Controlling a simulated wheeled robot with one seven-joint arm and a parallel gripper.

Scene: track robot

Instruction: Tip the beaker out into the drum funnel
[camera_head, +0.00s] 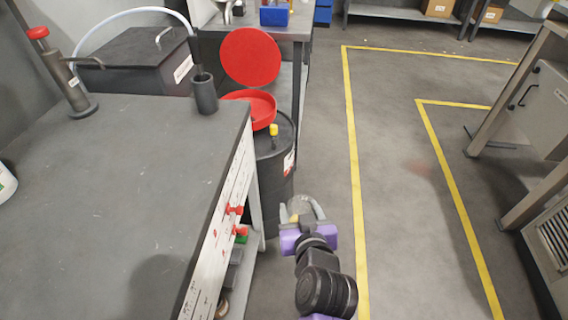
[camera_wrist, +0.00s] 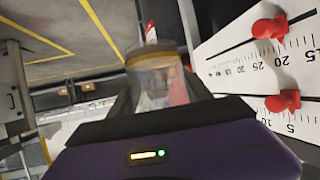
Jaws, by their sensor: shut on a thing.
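My gripper (camera_head: 302,212) is shut on a clear beaker (camera_wrist: 155,84), low beside the right side of the bench. In the head view the beaker (camera_head: 299,204) is small and partly hidden by the gripper. The wrist view shows its glass wall and a yellowish band near one end; I cannot tell its tilt or how much it holds. The red drum funnel (camera_head: 262,112) sits on top of the dark drum (camera_head: 274,165), beyond my gripper and to its left. Its round red lid (camera_head: 250,57) stands open behind it. The beaker is apart from the funnel.
The grey bench (camera_head: 140,170) fills the left, with red knobs (camera_head: 238,220) and scales on its side close to my gripper. A dark cup (camera_head: 204,93) stands at the bench's far corner by the funnel. Open floor with yellow lines (camera_head: 353,160) lies to the right.

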